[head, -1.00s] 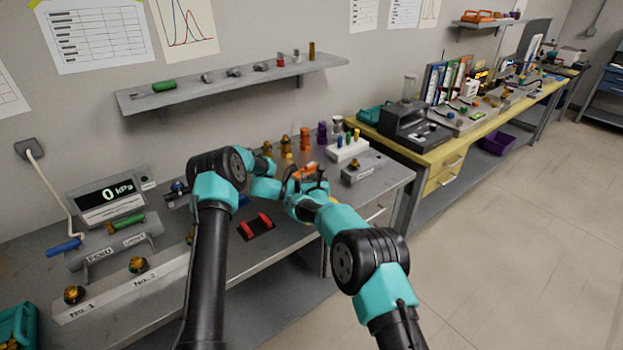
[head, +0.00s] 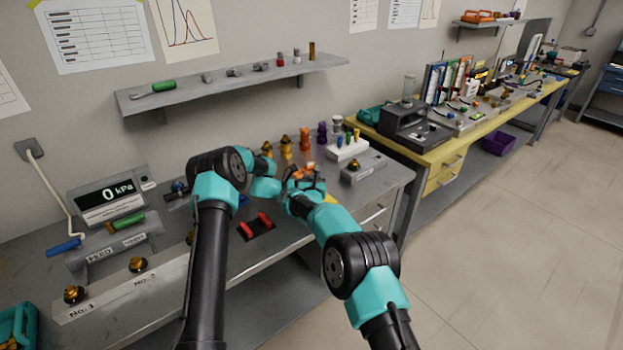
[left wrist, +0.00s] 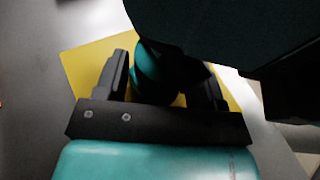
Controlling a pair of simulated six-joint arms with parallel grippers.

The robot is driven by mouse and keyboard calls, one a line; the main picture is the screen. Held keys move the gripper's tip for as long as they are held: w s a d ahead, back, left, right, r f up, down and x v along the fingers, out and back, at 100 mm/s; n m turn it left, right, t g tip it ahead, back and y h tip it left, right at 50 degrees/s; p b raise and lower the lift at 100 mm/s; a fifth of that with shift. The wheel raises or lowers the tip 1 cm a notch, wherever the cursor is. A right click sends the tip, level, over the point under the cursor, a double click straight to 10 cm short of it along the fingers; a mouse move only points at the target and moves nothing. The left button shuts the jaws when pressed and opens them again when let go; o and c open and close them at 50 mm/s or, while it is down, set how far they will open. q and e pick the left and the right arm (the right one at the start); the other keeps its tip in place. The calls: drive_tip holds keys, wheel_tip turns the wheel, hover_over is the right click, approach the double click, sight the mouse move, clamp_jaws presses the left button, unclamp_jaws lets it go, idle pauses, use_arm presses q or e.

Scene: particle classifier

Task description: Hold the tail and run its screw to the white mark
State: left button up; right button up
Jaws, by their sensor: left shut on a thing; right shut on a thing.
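My right gripper (head: 305,180) is above the bench near its front edge, black fingers pointing up and away. It is shut on a small orange piece (head: 303,171). My left gripper (left wrist: 163,70) meets it from the left; in the head view its fingers are hidden behind the right one. In the left wrist view its two black fingers are apart, with a rounded teal part between or behind them. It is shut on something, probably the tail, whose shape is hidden. The screw and the white mark cannot be made out.
A yellow patch (left wrist: 85,62) lies below the grippers. Red blocks on a dark pad (head: 257,227) are in front. Behind stand orange and brass fittings (head: 286,148), a white rack (head: 347,149) and a grey block (head: 363,165). A gauge reading 0 kPa (head: 110,195) is at left.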

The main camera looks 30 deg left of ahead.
drive_tip(key=shift+r+m+t+h, duration=0.1)
drive_tip(key=shift+m+t+h, duration=0.8)
drive_tip(key=shift+m+h, duration=0.8)
drive_tip(key=shift+n+h, duration=0.3)
drive_tip(key=o, duration=0.9)
drive_tip(key=shift+s, duration=0.1)
drive_tip(key=shift+v, duration=5.95)
